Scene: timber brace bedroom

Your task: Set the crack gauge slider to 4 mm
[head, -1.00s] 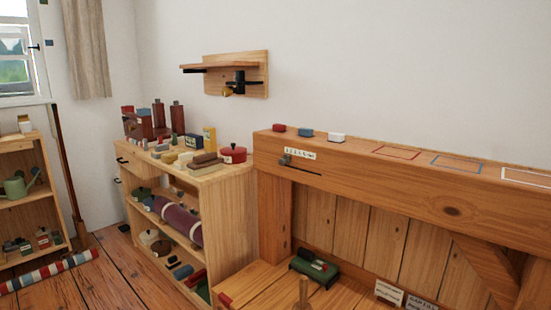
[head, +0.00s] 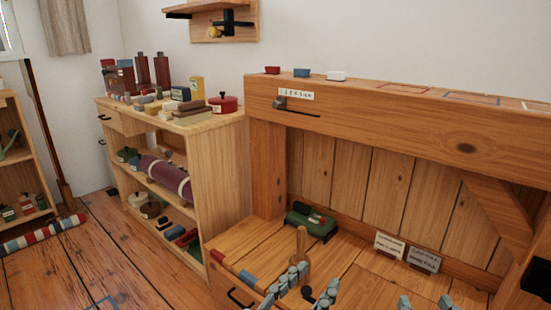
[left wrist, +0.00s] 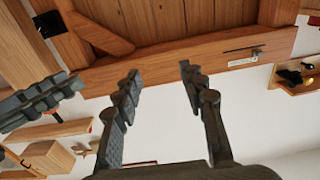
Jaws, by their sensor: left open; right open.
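The crack gauge is on the front face of the timber beam (head: 400,112). Its small dark slider (head: 280,102) sits at the left end of a thin dark slot, beside and below a white scale label (head: 296,94) with figures too small to read surely. The slider also shows in the left wrist view (left wrist: 256,53), which looks upside down. My left gripper (head: 300,285) is open and empty, low in front of the beam and below the gauge; its fingers stand apart in the left wrist view (left wrist: 160,72). My right gripper (head: 426,302) is open at the bottom edge, further right.
Red, blue and white blocks (head: 302,72) stand on top of the beam. A green tool (head: 311,222), a wooden peg (head: 301,243) and two signs (head: 423,260) are on the bench below. A loaded shelf unit (head: 225,150) stands left. Space before the gauge is clear.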

